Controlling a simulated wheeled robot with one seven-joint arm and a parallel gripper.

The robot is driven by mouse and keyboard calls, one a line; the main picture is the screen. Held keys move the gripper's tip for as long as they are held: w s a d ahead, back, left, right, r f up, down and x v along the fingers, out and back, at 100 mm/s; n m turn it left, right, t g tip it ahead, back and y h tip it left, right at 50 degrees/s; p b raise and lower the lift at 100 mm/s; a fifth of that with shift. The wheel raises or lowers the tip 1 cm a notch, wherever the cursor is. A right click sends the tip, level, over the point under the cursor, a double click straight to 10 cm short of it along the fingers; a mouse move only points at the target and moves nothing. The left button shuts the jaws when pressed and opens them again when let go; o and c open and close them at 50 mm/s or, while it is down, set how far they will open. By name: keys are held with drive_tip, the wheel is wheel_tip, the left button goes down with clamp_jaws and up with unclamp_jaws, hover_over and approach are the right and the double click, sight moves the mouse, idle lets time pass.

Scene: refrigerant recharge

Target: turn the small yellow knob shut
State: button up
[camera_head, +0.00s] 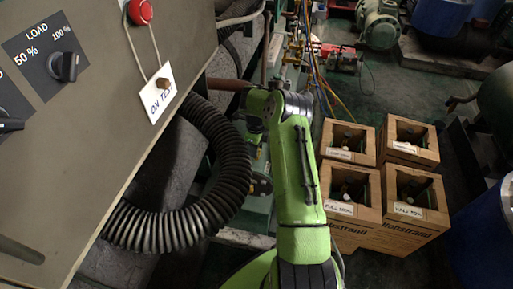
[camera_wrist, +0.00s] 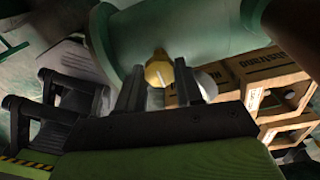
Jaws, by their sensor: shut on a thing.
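The small yellow knob (camera_wrist: 158,68) shows in the wrist view, in front of a green rounded body (camera_wrist: 175,35). My gripper (camera_wrist: 160,76) has its two dark fingers on either side of the knob and is shut on it. A pale line or slot runs on the knob's face. In the head view my green arm reaches down the middle, and I cannot make out the knob or the fingertips there.
In the head view, a grey control panel (camera_head: 75,130) with a tag (camera_head: 161,92) fills the left. A black corrugated hose (camera_head: 185,225) loops beside my arm. Wooden crates (camera_head: 375,215) holding bottles stand to the right. Coloured cables (camera_head: 318,75) run behind my arm.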

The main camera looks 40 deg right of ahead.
drive_tip(key=o, duration=1)
drive_tip(key=shift+o, duration=0.2)
drive_tip(key=shift+r, duration=0.1)
wheel_tip(320, 180, up, 8)
drive_tip(key=shift+f+p, duration=0.25)
drive_tip(key=shift+p, duration=0.95)
drive_tip(key=shift+f, duration=0.1)
